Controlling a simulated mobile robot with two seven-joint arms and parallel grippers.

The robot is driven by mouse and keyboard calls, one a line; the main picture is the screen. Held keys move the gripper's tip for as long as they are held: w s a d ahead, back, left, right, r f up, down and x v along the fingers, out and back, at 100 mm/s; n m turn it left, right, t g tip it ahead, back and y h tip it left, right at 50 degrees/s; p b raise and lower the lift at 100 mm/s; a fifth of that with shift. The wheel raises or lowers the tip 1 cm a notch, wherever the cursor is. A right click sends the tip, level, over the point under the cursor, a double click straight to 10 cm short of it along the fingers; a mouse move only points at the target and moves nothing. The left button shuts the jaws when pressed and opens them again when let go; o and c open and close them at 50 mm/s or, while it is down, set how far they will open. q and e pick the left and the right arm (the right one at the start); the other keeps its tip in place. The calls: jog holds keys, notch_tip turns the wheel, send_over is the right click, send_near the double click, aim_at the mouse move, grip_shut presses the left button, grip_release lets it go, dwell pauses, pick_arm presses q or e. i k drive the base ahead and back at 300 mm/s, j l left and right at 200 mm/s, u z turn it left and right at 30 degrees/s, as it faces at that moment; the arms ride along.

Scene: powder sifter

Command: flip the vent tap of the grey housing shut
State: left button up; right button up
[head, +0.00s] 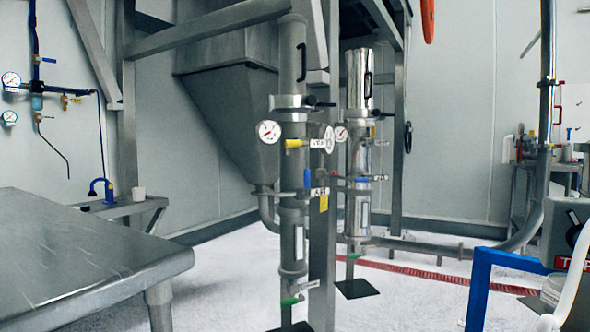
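The grey housing (293,222) is the nearer, matte upright cylinder in the middle of the head view. A yellow-handled tap (294,143) sits on its upper part beside a white label that appears to read VENT (321,143). The yellow handle lies roughly level, pointing along the tap's line. A blue handle (307,178) is lower down above a label that seems to read AIR (319,192), and a green handle (290,301) is near the bottom. Neither of my grippers is in view.
A shiny second housing (360,95) with similar taps stands behind to the right. A round gauge (268,131) sticks out left of the grey housing. A steel table (75,255) fills the lower left. A blue frame (480,290) stands lower right. Pale floor is open between them.

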aim_at(289, 143)
jog(key=i+l+z, duration=0.15)
jog(key=i+l, duration=0.2)
jog(key=i+l+z, duration=0.2)
jog(key=i+l, duration=0.15)
jog(key=i, duration=0.15)
